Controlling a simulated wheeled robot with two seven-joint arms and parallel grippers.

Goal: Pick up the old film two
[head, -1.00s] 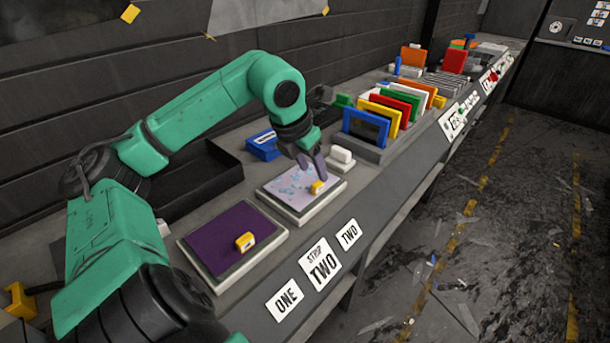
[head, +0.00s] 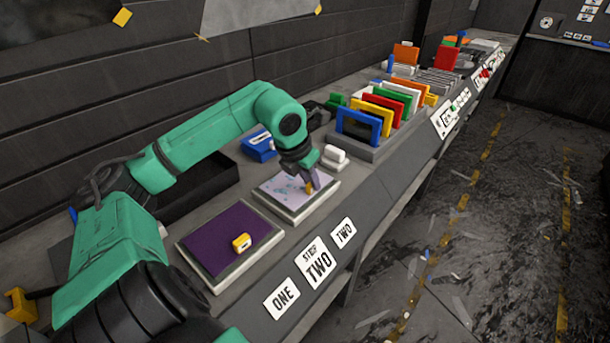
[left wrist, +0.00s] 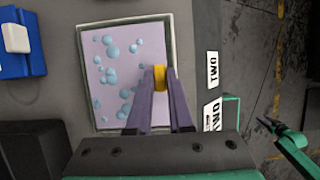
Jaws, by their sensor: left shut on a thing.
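The old film two is a pale lilac sheet (head: 278,189) with blue bubble-like spots, lying on the right-hand pad in the head view. It also shows in the left wrist view (left wrist: 112,60). A small yellow tab (left wrist: 159,78) stands at its right edge. My left gripper (head: 306,184) is shut on the yellow tab, with its purple fingers to either side of it. The sheet looks flat on its pad. The sheet's lower part is hidden by my fingers in the wrist view.
Left of it is a pad with a dark purple film (head: 220,235) and its own yellow tab (head: 241,243). A blue box (head: 259,146) and a white block (head: 334,154) stand behind. A rack of coloured frames (head: 362,126) is at the right. A black tray (head: 205,185) lies at the back left.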

